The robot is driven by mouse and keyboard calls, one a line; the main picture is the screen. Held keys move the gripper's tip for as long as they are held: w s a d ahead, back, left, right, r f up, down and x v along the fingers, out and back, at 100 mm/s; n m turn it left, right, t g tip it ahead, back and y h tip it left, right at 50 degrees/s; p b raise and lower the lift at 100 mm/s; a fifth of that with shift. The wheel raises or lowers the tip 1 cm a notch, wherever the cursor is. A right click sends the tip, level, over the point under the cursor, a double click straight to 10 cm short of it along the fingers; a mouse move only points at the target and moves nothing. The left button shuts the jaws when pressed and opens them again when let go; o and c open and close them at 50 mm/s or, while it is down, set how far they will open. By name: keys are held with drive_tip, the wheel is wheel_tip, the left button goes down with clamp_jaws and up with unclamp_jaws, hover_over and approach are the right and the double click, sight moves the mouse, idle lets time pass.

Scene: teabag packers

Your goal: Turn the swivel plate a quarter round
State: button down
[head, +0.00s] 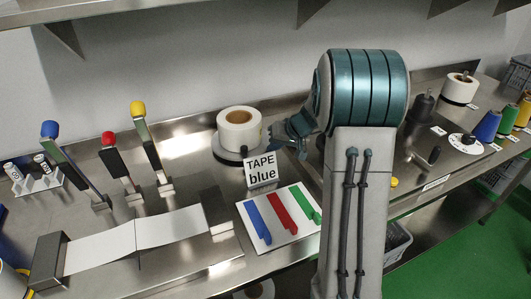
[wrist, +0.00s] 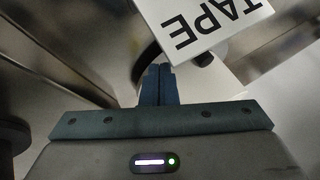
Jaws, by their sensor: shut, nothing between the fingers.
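A dark round plate (head: 228,154), which looks like the swivel plate, lies on the steel bench with a white roll (head: 238,122) on it. A small dark peg (head: 244,151) stands at its front right. My gripper (head: 296,134) is just right of the roll and appears apart from it. In the wrist view my two blue fingers (wrist: 158,84) are together and empty. Beyond them show a dark curved edge (wrist: 149,54), probably the plate's, and a dark knob (wrist: 203,58). The sign and my fingers hide part of it.
A white card (head: 281,236) with coloured strips lies nearer. Levers (head: 146,146) stand left. Another roll (head: 461,87) and a dial (head: 465,143) are right.

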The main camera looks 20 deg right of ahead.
drive_tip(key=s+a+v, duration=0.1)
drive_tip(key=v, duration=0.7)
drive_tip(key=m+g+y+p, duration=0.2)
drive_tip(key=m+y+p, duration=0.15)
drive_tip(key=p, duration=0.35)
approach(245, 156)
drive_tip(key=shift+y, duration=0.25)
drive_tip(key=f, duration=0.3)
drive_tip(key=d+f, duration=0.1)
drive_tip(key=shift+w+f, duration=0.25)
drive_tip(key=shift+w, duration=0.15)
drive_tip(key=shift+w+a+p, duration=0.3)
drive_tip(key=shift+w+a, duration=0.1)
drive_tip(key=shift+a, duration=0.5)
drive_tip(key=shift+w+a+p, duration=0.3)
drive_tip(key=shift+w+a, duration=0.05)
drive_tip(key=shift+a, duration=0.55)
drive_tip(key=shift+a+f+b, duration=0.1)
drive_tip(key=shift+b, duration=0.2)
drive_tip(key=shift+s+a+f+b, duration=0.1)
drive_tip(key=shift+a+b, duration=0.25)
drive_tip(key=shift+b, duration=0.4)
drive_tip(key=shift+s+a+b, duration=0.1)
drive_tip(key=shift+a+b, duration=0.2)
drive_tip(key=shift+b, duration=0.1)
